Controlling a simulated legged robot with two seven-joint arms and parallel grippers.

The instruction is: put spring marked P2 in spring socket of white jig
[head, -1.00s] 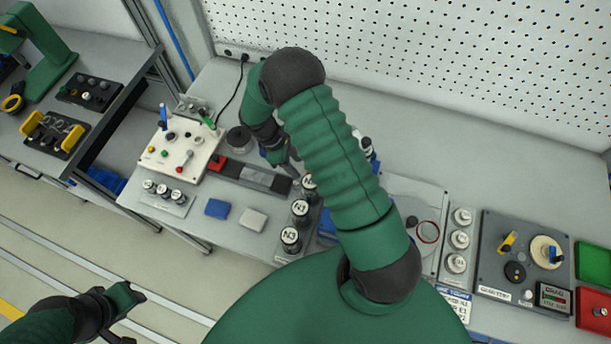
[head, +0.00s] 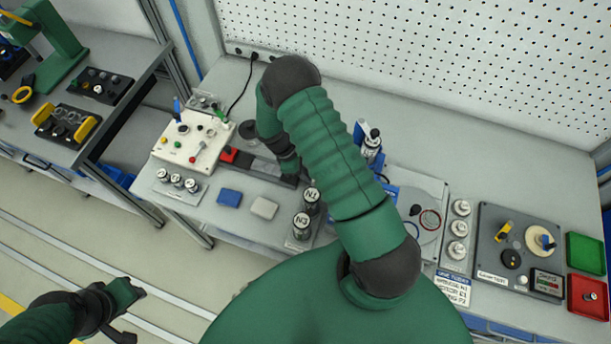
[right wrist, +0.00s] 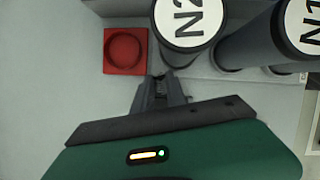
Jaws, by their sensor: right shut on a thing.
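My right gripper (right wrist: 162,84) is shut in the right wrist view. Its fingertips meet the lower side of a dark cylinder marked N2 (right wrist: 188,22); the contact is partly hidden. A dark cylinder marked N1 (right wrist: 262,42) stands to its right. My left gripper (head: 133,312) is open and empty, low at the left.
A red block with a round recess (right wrist: 125,51) lies left of the right gripper. Blue (head: 229,197) and white (head: 264,208) blocks lie on the bench. A grey device (head: 520,250) and green (head: 585,260) and red (head: 588,300) trays are at the right.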

